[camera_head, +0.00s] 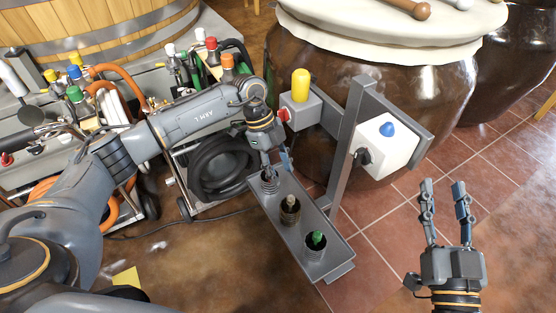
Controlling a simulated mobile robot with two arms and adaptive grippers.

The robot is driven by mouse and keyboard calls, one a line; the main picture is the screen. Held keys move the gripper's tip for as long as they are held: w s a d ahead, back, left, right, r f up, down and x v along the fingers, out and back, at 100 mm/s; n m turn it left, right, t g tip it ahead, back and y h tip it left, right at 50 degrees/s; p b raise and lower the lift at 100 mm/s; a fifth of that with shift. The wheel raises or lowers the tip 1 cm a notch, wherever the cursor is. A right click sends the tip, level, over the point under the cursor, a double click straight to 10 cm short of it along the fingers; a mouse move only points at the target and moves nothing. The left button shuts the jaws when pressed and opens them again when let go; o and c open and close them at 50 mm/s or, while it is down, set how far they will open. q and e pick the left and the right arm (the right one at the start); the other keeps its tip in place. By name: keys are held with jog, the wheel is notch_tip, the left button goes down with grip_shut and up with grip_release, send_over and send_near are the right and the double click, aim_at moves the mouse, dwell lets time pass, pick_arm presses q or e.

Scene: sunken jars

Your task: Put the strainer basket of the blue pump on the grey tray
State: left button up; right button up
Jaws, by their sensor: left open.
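A narrow grey rack or tray (337,250) with three round openings stands low in the middle. A white box with a blue cap (388,129) is fixed to a grey post to the right. No strainer basket can be clearly made out. My right gripper (445,187) is open and empty over the tiled floor at the right.
A grey box with a yellow cap (300,85) shares the post (347,150). Behind stands a large brown jar (430,85) with a covered top. Machines with coloured caps, one blue (75,58), and orange hoses crowd the left.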

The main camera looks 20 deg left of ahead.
pick_arm(q)
jog(key=shift+a+r, duration=0.3)
jog(key=shift+r, duration=0.35)
pick_arm(e)
notch_tip(320, 180, down, 2)
jog(key=shift+w+d+f+g, duration=0.1)
jog(key=shift+g, duration=0.6)
